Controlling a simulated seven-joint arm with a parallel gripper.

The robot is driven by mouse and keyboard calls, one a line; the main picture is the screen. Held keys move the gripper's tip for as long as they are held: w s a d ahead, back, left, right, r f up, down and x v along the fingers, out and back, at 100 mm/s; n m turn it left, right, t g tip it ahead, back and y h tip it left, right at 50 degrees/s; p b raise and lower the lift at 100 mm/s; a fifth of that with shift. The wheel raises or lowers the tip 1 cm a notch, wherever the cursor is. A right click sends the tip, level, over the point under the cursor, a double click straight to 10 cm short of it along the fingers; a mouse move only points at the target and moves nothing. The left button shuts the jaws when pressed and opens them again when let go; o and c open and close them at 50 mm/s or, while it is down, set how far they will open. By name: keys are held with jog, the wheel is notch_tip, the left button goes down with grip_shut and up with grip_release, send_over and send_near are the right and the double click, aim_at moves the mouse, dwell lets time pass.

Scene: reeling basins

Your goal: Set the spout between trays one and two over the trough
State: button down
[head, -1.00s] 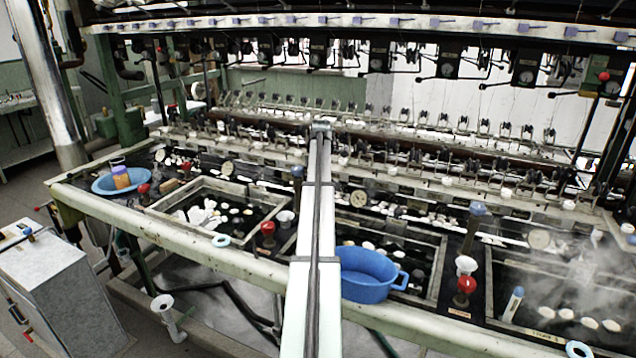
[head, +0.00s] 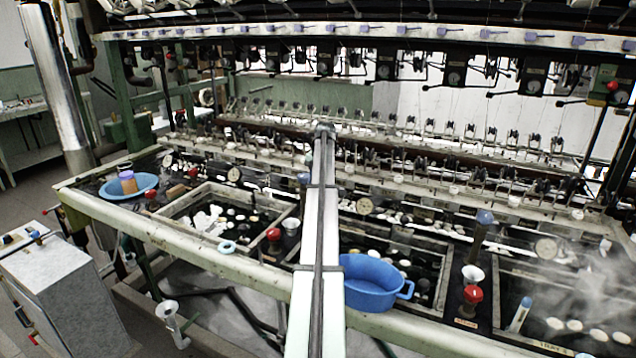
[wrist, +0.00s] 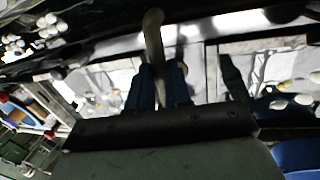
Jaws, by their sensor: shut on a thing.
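In the wrist view my gripper (wrist: 160,88) has its blue fingers shut on a curved, grey-brown pipe (wrist: 154,35), which looks like the spout. The pipe rises between the fingers and bends at its top. The left tray (head: 186,224), a dark basin with white cocoons, is left of my arm. The middle tray (head: 446,262) is right of it, and the steaming right tray (head: 500,300) is at the far right. I cannot tell which part is the trough or read the tray numbers.
A blue handled tub (head: 373,285) stands at the front of the middle tray. Red knobs (head: 273,234) and white cups (head: 473,275) stand between the trays. A blue basin (head: 145,184) is at the far left. Reeling machinery (head: 400,150) fills the back.

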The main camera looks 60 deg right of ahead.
jog(key=shift+w+n, duration=0.3)
jog(key=shift+n, duration=0.1)
jog(key=c, duration=1.1)
grip_release()
jog(key=shift+o, duration=0.2)
jog(key=shift+r, duration=0.1)
notch_tip(320, 180, up, 13)
jog(key=s, duration=0.2)
jog(key=shift+s+r, duration=0.2)
jog(key=shift+s, duration=0.2)
jog(key=shift+a, duration=0.1)
